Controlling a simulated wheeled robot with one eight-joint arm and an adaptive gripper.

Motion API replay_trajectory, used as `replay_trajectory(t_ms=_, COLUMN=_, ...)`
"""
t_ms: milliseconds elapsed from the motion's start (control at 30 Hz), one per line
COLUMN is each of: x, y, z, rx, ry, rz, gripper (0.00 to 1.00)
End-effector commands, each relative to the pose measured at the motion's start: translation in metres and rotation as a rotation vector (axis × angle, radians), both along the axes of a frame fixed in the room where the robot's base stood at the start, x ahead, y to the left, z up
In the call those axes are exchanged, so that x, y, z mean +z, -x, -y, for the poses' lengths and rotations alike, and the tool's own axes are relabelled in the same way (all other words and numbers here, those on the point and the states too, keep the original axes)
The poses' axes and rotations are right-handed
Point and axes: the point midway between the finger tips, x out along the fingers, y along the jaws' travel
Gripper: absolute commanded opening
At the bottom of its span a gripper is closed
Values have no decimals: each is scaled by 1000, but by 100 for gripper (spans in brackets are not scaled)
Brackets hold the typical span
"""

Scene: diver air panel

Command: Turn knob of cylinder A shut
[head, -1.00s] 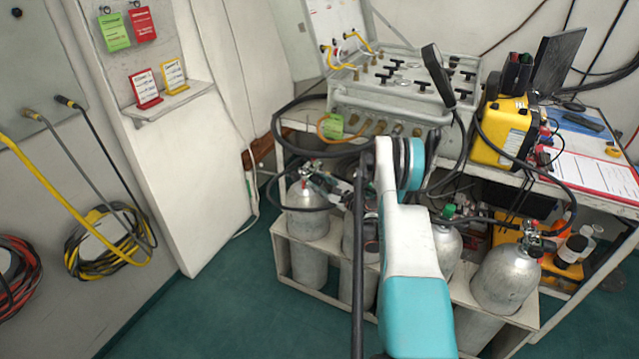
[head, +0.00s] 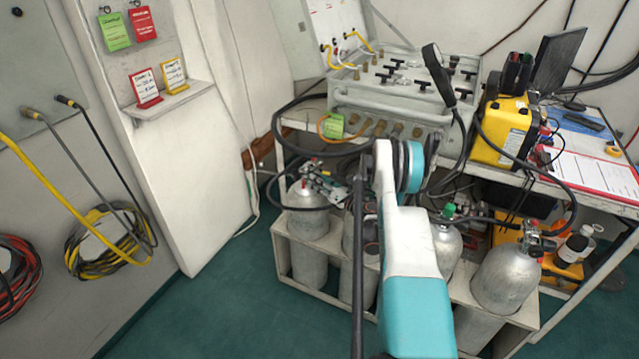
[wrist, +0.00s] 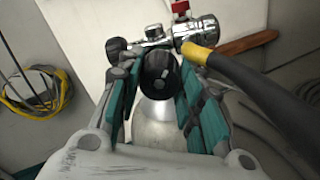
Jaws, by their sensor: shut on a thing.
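A silver cylinder (head: 307,222) stands at the left end of the rack, with a valve and a black hose on top. I see no letter on it. My gripper (head: 322,182) is at its valve, partly hidden behind my arm in the head view. In the wrist view, the teal finger pads of my gripper (wrist: 158,90) stand either side of a round black knob (wrist: 160,72), shut on it. The cylinder's pale shoulder (wrist: 155,125) shows below the knob. A metal valve fitting with a red part (wrist: 180,8) lies just beyond.
A black hose with a yellow end (wrist: 198,54) runs close by the right finger. Other cylinders (head: 505,275) stand in the rack to the right. The air panel (head: 390,105) sits on the bench above. Green floor (head: 225,310) is clear at left.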

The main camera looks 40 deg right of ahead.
Motion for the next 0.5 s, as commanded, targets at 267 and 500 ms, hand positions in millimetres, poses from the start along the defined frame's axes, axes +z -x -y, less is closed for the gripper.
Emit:
replay_trajectory(t_ms=267, x=-2, y=1, z=-1, rx=-1, ry=-259, rz=-14, gripper=10)
replay_trajectory(t_ms=500, x=-2, y=1, z=-1, rx=0, ry=-477, rz=-23, gripper=10)
